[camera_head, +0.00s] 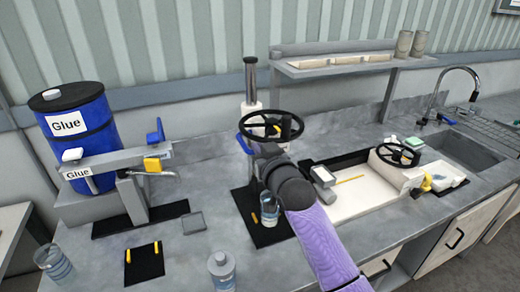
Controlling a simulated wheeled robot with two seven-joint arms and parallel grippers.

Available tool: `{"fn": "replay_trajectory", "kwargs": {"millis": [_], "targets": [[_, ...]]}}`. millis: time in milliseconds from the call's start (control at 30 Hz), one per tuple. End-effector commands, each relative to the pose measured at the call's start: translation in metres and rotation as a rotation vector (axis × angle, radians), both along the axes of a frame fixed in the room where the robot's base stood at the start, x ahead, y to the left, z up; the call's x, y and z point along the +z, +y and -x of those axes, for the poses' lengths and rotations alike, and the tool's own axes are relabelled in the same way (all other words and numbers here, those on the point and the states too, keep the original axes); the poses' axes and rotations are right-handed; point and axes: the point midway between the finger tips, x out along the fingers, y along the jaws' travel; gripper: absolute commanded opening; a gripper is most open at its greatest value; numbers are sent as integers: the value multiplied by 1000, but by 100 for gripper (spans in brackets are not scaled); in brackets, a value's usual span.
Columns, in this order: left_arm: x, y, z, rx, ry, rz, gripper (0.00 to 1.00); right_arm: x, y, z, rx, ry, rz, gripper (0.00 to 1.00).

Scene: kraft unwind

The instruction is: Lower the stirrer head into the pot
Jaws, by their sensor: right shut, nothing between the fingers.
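The stirrer stand has a tall metal post (250,82) on a dark mat (262,237) in the middle of the counter. A black handwheel (256,118) sits at the front of the post. A small clear pot with bluish contents (269,213) stands on the mat below it, partly covered by my arm. The stirrer head is hidden behind my arm, so its height over the pot cannot be told. My right gripper (270,142) is at the lower front of the handwheel, shut and empty; whether it touches the wheel is unclear. My left gripper is out of view.
A blue glue drum (85,140) stands at the left with a dispenser arm (118,160). A clear bottle (222,268) and a glass (52,262) stand near the front. A white tray machine with another handwheel (398,155), a shelf (350,66) and a sink (462,150) are right.

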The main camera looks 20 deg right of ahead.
Motion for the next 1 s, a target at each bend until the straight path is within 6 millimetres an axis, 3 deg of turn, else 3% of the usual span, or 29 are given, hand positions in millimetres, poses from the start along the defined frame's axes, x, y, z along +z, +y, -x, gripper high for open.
{"fn": "replay_trajectory", "kwargs": {"millis": [167, 400, 600, 800, 1000], "targets": [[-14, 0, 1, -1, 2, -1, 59, -24, 0, 0, 0, 5, 0, 0], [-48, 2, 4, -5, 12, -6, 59, -86, 0, 0, 0, 10, -1, 0], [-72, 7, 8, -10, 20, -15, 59, -127, 0, 0, 0, 8, -1, 0], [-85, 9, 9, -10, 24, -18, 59, -149, 0, 0, 0, 5, -1, 0], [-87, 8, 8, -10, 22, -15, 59, -154, 0, 0, 0, 4, 0, 0]]}}
